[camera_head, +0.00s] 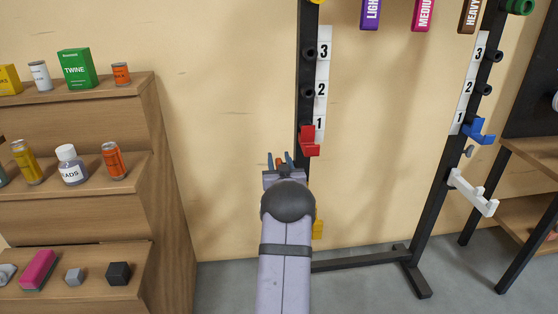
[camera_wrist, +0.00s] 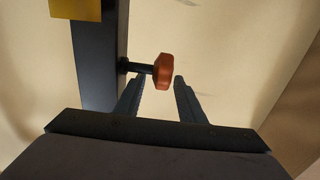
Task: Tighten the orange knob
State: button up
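The orange knob (camera_wrist: 163,71) sits on a short dark stem that sticks out from the side of the black upright (camera_wrist: 98,60) in the wrist view. In the head view only a bit of the knob (camera_head: 279,161) shows between my fingers. My gripper (camera_wrist: 160,78) is open. Its two fingertips lie close to the knob, one on the left below the stem and the other just right of the knob's lower edge. The fingers are apart, and I cannot tell whether either one touches it.
A red hook (camera_head: 309,142) is on the left upright just above my gripper, and a yellow piece (camera_head: 318,224) is lower down. The right upright carries a blue hook (camera_head: 479,131) and a white arm (camera_head: 472,193). Wooden shelves (camera_head: 150,200) with goods stand at left.

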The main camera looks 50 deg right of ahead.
grip_shut()
jog(key=shift+f+b, duration=0.15)
jog(key=shift+b, duration=0.15)
